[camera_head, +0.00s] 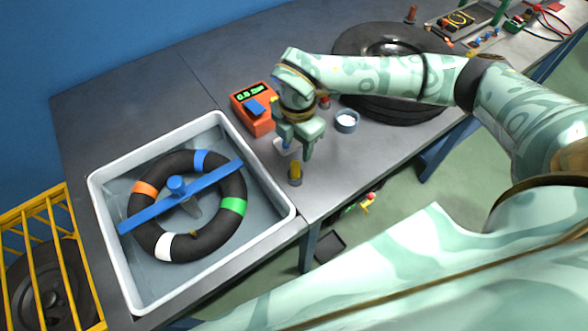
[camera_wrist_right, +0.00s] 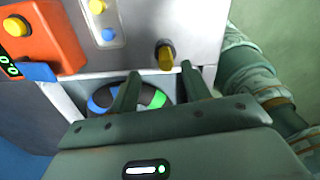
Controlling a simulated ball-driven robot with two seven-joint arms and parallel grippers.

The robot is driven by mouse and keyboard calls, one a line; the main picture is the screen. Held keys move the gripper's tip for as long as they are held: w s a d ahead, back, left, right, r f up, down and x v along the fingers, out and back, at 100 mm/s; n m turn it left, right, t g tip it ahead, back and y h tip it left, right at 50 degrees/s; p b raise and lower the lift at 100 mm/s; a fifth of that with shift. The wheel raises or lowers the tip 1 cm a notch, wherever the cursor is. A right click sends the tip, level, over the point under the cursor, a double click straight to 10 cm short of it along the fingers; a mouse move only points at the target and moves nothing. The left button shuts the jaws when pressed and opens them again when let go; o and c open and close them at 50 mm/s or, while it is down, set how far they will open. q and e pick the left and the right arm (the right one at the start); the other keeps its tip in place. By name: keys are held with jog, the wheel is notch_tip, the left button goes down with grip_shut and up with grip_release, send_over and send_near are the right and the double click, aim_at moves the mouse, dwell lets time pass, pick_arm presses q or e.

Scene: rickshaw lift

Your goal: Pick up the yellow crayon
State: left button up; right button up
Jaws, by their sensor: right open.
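The yellow crayon (camera_head: 295,172) is on the grey workbench, close to the bench's front edge and just right of the white tray's corner. It looks short and has a dark part. In the right wrist view the crayon (camera_wrist_right: 166,54) shows just beyond the fingertips, nearer the right-hand finger. My right gripper (camera_head: 295,150) is open and empty, pointing down above and slightly behind the crayon; the fingers (camera_wrist_right: 158,78) do not appear to touch it. My left gripper is not in view.
A white tray (camera_head: 104,215) holds a striped ring with a blue bar. An orange meter (camera_head: 254,108), a small bowl (camera_head: 346,121) and a large black tire (camera_head: 375,42) stand around my right gripper. A yellow rack (camera_head: 45,240) is at left.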

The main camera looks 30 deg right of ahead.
aim_at(295, 164)
jog(key=shift+s+f, duration=0.15)
jog(key=shift+f, duration=0.6)
jog(key=shift+s+f, duration=0.1)
jog(key=shift+f, duration=0.15)
jog(key=f, duration=0.3)
jog(key=a+f, duration=0.1)
jog(key=shift+s+f+b, duration=0.3)
jog(key=shift+f+b, duration=0.1)
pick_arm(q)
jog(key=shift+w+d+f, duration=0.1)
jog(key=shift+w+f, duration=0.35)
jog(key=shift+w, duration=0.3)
pick_arm(e)
grip_shut()
